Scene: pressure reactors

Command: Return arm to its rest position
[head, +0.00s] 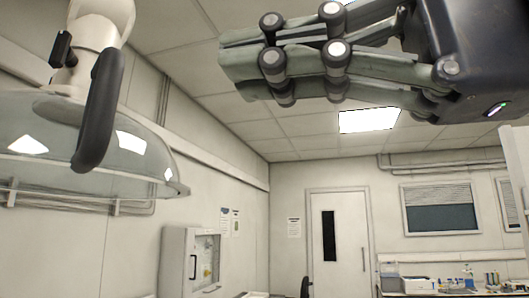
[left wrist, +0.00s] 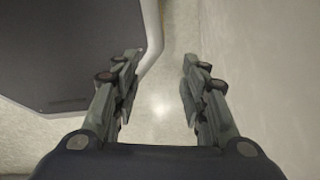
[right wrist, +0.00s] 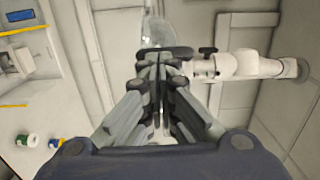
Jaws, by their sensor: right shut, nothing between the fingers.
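My right gripper (head: 232,65) is raised high in the head view, close to the camera, coming in from the upper right. Its fingers are together and empty. In the right wrist view the same gripper (right wrist: 161,62) shows its fingers closed, with nothing between them. My left gripper (left wrist: 157,65) shows only in the left wrist view. Its fingers are apart and empty, pointing down over a pale floor (left wrist: 165,110).
A clear domed hood (head: 95,140) with a dark handle (head: 98,110) hangs at left. A grey cabinet (head: 180,262) is on the wall. A door (head: 340,235) and a bench with bottles (head: 440,286) are at the back. A dark panel (left wrist: 65,55) lies beside my left gripper.

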